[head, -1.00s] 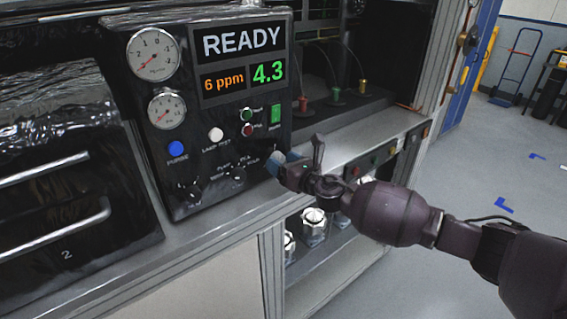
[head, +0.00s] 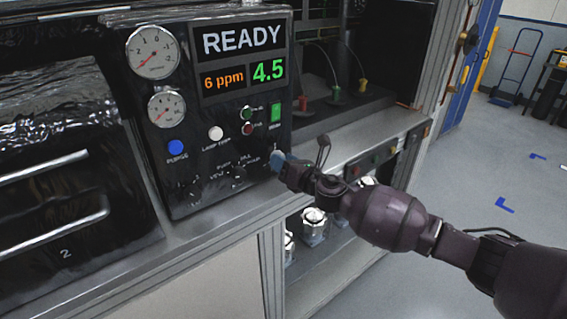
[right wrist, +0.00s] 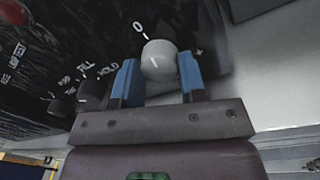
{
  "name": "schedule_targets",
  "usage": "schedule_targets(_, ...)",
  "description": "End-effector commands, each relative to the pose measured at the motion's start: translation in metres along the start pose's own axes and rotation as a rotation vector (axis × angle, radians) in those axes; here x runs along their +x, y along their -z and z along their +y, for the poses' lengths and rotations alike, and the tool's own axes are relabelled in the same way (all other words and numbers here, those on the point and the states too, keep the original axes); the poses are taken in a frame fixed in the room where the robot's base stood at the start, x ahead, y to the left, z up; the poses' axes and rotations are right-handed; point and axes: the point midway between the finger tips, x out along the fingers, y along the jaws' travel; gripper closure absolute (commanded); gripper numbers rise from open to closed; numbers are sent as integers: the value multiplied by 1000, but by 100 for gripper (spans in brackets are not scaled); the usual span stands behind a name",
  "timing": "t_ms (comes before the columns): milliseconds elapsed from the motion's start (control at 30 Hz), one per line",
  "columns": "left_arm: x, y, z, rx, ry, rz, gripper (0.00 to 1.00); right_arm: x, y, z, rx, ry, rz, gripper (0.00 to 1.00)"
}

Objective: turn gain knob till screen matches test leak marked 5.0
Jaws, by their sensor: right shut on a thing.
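The black control panel (head: 203,110) stands at the left of the bench. Its screen (head: 239,62) reads READY, 6 ppm in orange and 4.5 in green. My right gripper (head: 277,161) is at the panel's lower right corner, its blue fingertips at the gain knob. In the right wrist view the light grey gain knob (right wrist: 159,61) sits between the blue fingers (right wrist: 159,78), with "0" above it and a plus sign at its right. The gripper is shut on the knob. In the head view my fingers mostly hide the knob. My left gripper is out of view.
Two round gauges (head: 152,52), a blue purge button (head: 176,147), a white lamp test button (head: 216,133) and black knobs (head: 235,175) are on the panel. A shelf with metal fittings (head: 314,222) lies below. Floor at the right is open.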

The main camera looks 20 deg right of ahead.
Motion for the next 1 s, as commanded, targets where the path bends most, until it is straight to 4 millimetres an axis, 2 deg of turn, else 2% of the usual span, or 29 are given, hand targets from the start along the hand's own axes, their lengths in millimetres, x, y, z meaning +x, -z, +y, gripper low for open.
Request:
schedule_targets(500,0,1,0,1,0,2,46,0,1,1,431,-5,-31,85)
schedule_targets(1000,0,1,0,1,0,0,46,0,1,1,604,-7,-43,85)
